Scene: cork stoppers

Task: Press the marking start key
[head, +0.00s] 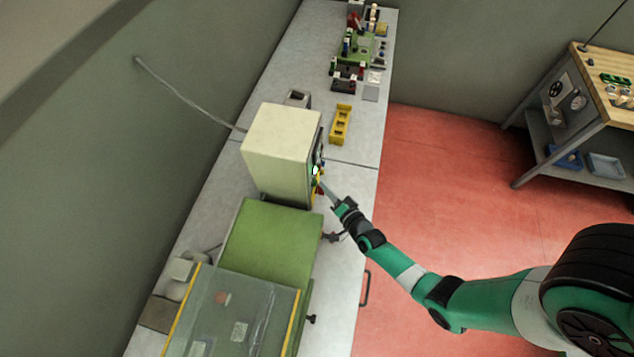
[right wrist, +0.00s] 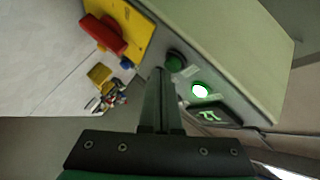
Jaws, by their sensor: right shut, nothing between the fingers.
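A cream control box (head: 282,150) stands on the bench in the head view, its panel on the right side. In the right wrist view the panel carries a dark green round button (right wrist: 175,60) and a brightly lit green-ringed button (right wrist: 199,90). Which one is the marking start key I cannot read. My right gripper (head: 324,187) is at the panel, shut and empty. In the right wrist view its fingertips (right wrist: 160,73) are beside and just below the dark green button; whether they touch the panel I cannot tell. My left gripper is not in view.
A red handle on a yellow plate (right wrist: 105,35) and a dark display (right wrist: 210,115) are on the same panel. A green machine (head: 270,240) stands in front of the box. A yellow holder (head: 340,125) lies behind. Open red floor (head: 440,170) is to the right.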

